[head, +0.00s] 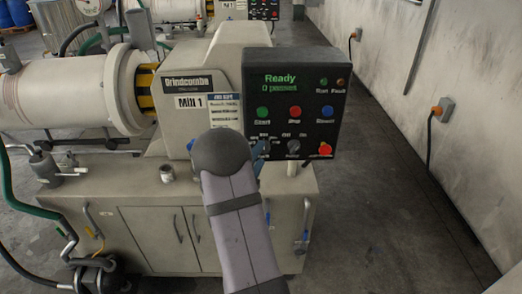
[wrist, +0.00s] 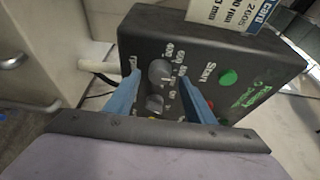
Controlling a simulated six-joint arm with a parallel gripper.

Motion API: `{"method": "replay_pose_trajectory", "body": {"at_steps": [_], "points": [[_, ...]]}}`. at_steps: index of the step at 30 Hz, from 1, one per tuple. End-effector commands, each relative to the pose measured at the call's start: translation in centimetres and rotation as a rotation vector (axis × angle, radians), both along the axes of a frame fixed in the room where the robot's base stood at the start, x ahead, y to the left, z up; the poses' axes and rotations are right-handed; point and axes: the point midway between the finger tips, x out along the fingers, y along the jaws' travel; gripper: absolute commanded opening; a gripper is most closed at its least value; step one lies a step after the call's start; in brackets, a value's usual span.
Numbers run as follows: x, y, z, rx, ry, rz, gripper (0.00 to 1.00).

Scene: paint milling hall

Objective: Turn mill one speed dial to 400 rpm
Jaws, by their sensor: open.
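The mill one speed dial (wrist: 159,71) is a round grey knob on the dark control panel, with printed numbers around it in the wrist view. I cannot read its setting. My gripper (wrist: 160,78) is open, its two blue fingers on either side of the dial, with a gap visible on both sides. Whether the fingertips touch the panel is unclear. The panel's display (head: 280,83) reads "Ready" in green above a blurred line starting with 0.
A second grey knob (head: 293,147) and a red mushroom button (head: 325,150) sit along the panel's lower row. Green (head: 264,113), red (head: 295,112) and blue (head: 327,111) buttons are above. The floor right of the mill (head: 390,190) is clear.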

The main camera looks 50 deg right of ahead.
Motion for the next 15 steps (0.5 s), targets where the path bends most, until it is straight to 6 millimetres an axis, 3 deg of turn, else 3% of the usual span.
{"method": "replay_pose_trajectory", "body": {"at_steps": [6, 15], "points": [[0.7, -1.8, 0.1, 0.001, 0.002, -0.001, 0.49], [0.9, -2.1, 0.0, 0.001, 0.000, 0.000, 0.49]]}}
